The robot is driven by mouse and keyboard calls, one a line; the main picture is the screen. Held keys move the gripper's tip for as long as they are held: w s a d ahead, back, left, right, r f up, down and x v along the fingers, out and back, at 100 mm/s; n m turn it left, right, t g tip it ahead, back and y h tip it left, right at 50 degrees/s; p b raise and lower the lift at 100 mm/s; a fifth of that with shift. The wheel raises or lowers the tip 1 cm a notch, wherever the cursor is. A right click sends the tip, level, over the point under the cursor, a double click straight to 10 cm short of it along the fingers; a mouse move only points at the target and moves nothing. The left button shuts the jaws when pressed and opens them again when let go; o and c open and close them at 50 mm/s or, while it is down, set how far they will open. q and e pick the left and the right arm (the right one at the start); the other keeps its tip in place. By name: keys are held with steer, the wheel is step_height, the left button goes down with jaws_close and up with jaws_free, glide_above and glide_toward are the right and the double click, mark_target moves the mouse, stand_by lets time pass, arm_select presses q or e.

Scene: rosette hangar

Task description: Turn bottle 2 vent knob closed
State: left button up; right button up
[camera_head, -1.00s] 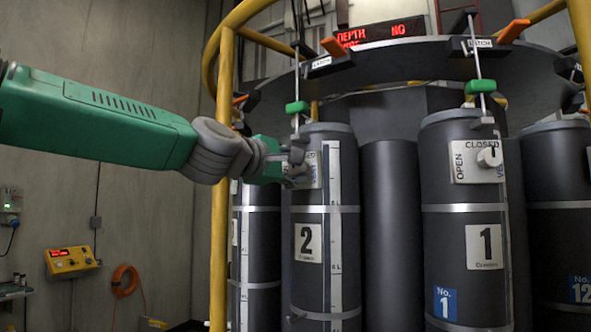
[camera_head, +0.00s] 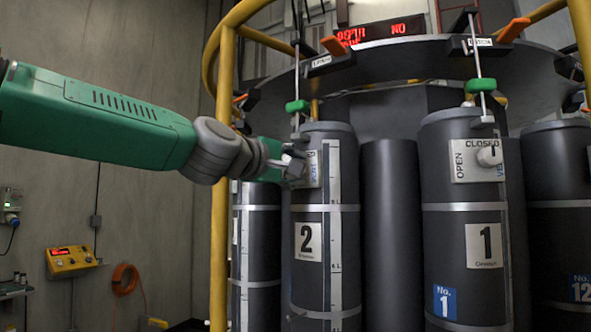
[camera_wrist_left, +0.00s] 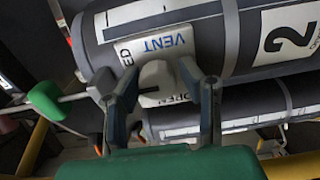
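Bottle 2 (camera_head: 309,270) is a dark upright cylinder with a "2" label, left of centre in the head view. Its white vent plate (camera_head: 313,170) is partly covered by my left gripper (camera_head: 296,168). In the left wrist view, the pale vent knob (camera_wrist_left: 160,84) sits on the plate (camera_wrist_left: 155,43), with "VENT", part of "OPEN" and the letters "ED" showing. The two fingers of my left gripper (camera_wrist_left: 163,88) stand apart on either side of the knob. I cannot tell whether they touch it. The knob's exact setting is unclear. My right gripper is not in view.
Bottle 1 (camera_head: 462,215), with its own vent plate and knob (camera_head: 489,155), stands to the right. A yellow rail post (camera_head: 220,200) is close under my left arm. Green-handled rods (camera_head: 297,107) hang above the bottles. A yellow box (camera_head: 72,261) is on the wall.

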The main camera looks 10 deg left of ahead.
arm_select(q)
steer(key=shift+o, duration=0.7)
steer(key=shift+w+f, duration=0.1)
steer(key=shift+s, duration=0.2)
steer(key=v, duration=1.1)
steer(key=shift+a, duration=0.3)
steer(key=shift+s+d+f, duration=0.1)
steer(key=shift+s, duration=0.05)
